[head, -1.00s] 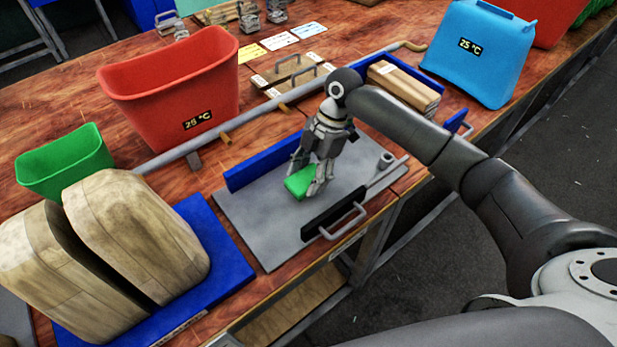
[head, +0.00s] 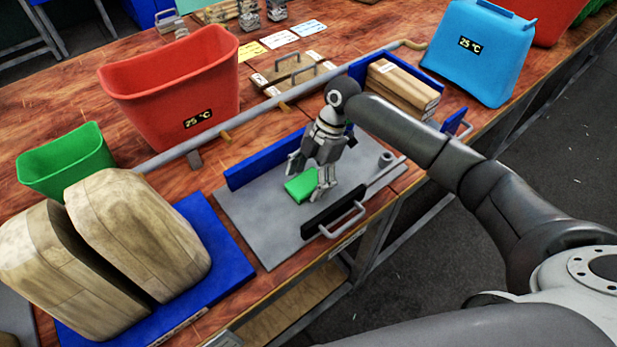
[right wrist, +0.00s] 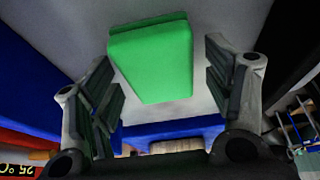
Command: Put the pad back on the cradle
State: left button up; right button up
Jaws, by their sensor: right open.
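The green pad (head: 301,186) lies flat on a grey plate (head: 262,235), between a blue bar (head: 265,160) and a black bar with a handle (head: 330,210). I take this plate with its bars for the cradle, but cannot tell for sure. My right gripper (head: 309,180) points down over the pad, open, with a finger to either side. In the right wrist view the pad (right wrist: 152,62) shows between the open fingers with a gap on both sides, so nothing is held. My left gripper is not in view.
Two tall beige blocks (head: 135,235) stand on a blue base at left. A red bin (head: 170,90), a green bin (head: 65,160) and a blue bin (head: 478,55) stand around. A grey rail (head: 255,110) runs behind the plate. Wooden boards (head: 403,88) lie at right.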

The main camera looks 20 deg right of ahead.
jog(key=b+v, duration=0.1)
jog(key=v, duration=1.1)
